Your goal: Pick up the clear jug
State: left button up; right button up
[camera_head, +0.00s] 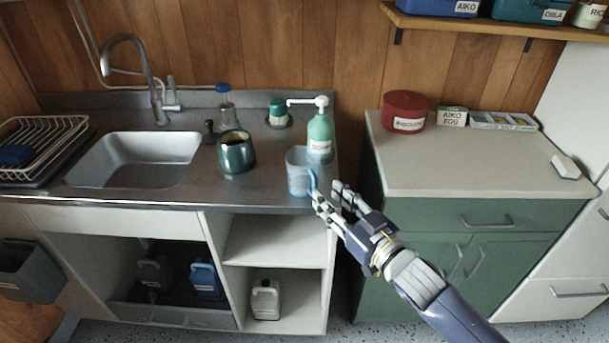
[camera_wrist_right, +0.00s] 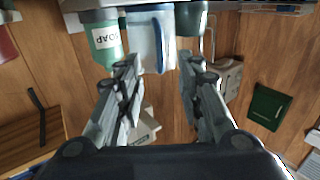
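The clear jug (camera_head: 298,172) stands upright at the front right edge of the steel sink counter, with a blue handle on its right side. In the right wrist view, the picture is upside down and the jug (camera_wrist_right: 145,42) shows beyond the fingertips. Its handle lines up with the gap between them. My right gripper (camera_head: 328,191) is open, its fingers apart and empty, right by the handle at the counter's front edge. I cannot tell whether a finger touches it. My left gripper is not in view.
A green soap pump bottle (camera_head: 320,135) stands right behind the jug. A dark green pot (camera_head: 236,153) stands to its left, by the sink (camera_head: 133,160). A green cabinet (camera_head: 470,165) is to the right, past a gap, its top mostly clear.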

aim_at(306, 177)
jog(key=x, duration=0.4)
jog(key=shift+w+a+f+p, duration=0.15)
jog(key=shift+w+f+p, duration=0.05)
jog(key=shift+w+p, duration=0.1)
grip_shut()
